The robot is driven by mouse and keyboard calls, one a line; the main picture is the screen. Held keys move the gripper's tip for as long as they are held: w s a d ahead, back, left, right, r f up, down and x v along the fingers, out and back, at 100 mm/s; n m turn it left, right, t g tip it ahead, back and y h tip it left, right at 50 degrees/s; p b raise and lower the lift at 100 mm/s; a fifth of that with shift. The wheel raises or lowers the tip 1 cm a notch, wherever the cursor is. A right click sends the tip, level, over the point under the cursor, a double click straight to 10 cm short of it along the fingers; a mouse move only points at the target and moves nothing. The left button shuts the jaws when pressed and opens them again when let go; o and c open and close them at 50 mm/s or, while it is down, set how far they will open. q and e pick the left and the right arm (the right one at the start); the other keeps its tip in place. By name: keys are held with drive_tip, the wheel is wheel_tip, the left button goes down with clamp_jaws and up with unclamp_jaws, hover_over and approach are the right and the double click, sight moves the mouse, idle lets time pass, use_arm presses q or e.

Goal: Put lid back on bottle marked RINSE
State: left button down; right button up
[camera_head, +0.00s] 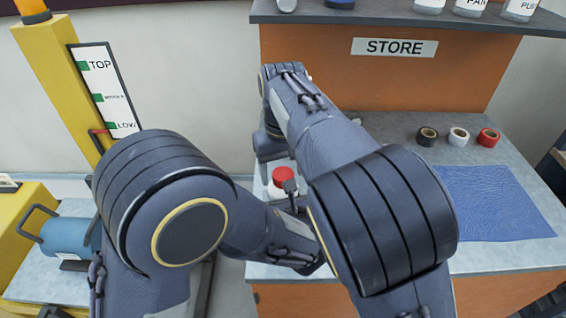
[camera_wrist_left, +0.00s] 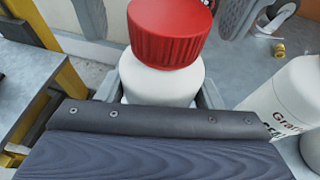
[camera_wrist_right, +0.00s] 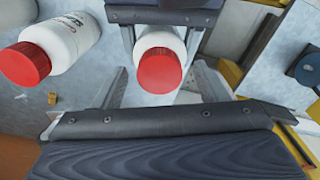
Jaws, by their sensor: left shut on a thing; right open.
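A white bottle (camera_wrist_left: 160,88) stands between the fingers of my left gripper (camera_wrist_left: 161,95), which is shut on it. A red ribbed lid (camera_wrist_left: 172,30) is on top of the bottle; I cannot tell whether it is fully seated. The bottle's marking is not visible. In the right wrist view the lid (camera_wrist_right: 160,72) shows between the fingers of my right gripper (camera_wrist_right: 162,85), which is open around it, with gaps. The head view shows a red lid (camera_head: 284,176) between my arms, which mostly hide both grippers.
Another white bottle with a red cap and dark lettering (camera_wrist_right: 68,36) stands close beside the held one. Tape rolls (camera_head: 458,136) and a blue cloth (camera_head: 490,200) lie on the bench at right. The STORE shelf (camera_head: 400,18) is behind; a yellow post (camera_head: 50,70) is at left.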

wheel_tip(320, 180, up, 12)
idle(0.4)
use_arm(q)
drive_tip(key=shift+c, duration=1.5)
unclamp_jaws()
drive_tip(key=v, duration=0.8)
use_arm(e)
drive_tip(key=shift+f, duration=0.25)
use_arm(q)
drive_tip(key=shift+w+f, duration=0.1)
